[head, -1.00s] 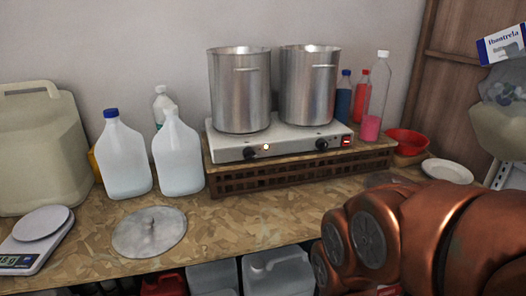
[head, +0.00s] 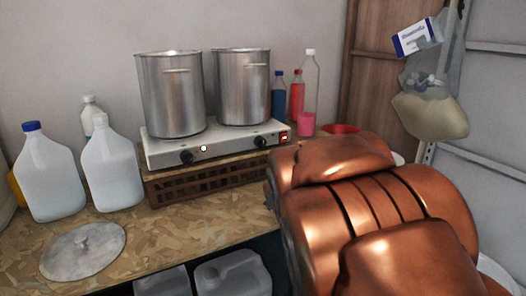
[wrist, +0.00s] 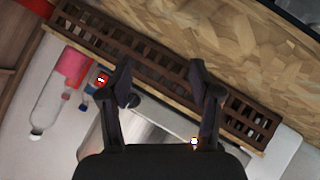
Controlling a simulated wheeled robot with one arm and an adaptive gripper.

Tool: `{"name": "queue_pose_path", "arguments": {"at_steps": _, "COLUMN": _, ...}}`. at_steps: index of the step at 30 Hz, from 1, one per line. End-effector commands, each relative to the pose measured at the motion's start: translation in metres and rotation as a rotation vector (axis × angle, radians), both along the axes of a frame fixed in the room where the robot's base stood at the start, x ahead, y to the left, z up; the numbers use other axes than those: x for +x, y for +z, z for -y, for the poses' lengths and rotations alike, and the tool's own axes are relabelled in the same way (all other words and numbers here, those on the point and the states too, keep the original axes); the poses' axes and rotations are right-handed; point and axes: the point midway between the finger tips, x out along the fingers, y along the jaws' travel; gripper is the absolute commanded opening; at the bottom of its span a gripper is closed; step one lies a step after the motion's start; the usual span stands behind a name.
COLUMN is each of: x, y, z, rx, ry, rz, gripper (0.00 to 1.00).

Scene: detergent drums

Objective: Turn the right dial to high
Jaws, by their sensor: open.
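A white two-burner hot plate (head: 222,146) stands on a brown slatted crate, with two dark dials on its front. The right dial (head: 260,142) is beside a red-lit switch (head: 284,137); the left dial (head: 187,157) is near a small light. Dial settings are too small to read. My gripper is hidden behind my copper arm in the head view. In the wrist view my gripper (wrist: 160,78) is open and empty, fingers spread over the crate's front edge. The right dial (wrist: 133,100) shows close beside the left finger; touching cannot be told.
Two steel pots (head: 172,95) (head: 242,87) stand on the hot plate. The slatted crate (head: 205,181) is beneath it. Bottles (head: 309,80) and a red bowl (head: 341,128) are at right. White jugs (head: 112,168) and a metal lid (head: 83,250) are at left. The front worktop is mostly clear.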

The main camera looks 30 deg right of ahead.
Motion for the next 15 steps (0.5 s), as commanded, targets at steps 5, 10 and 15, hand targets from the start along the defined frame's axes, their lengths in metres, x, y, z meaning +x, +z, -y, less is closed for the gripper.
{"name": "queue_pose_path", "arguments": {"at_steps": 5, "x": 0.043, "y": 0.021, "z": 0.034, "rx": -0.163, "ry": 0.107, "rz": 0.155, "gripper": 0.63}}
{"name": "queue_pose_path", "arguments": {"at_steps": 10, "x": 0.073, "y": 0.041, "z": 0.049, "rx": -0.303, "ry": 0.232, "rz": 0.29, "gripper": 0.63}}
{"name": "queue_pose_path", "arguments": {"at_steps": 15, "x": 0.091, "y": 0.054, "z": 0.052, "rx": -0.402, "ry": 0.344, "rz": 0.399, "gripper": 0.63}}
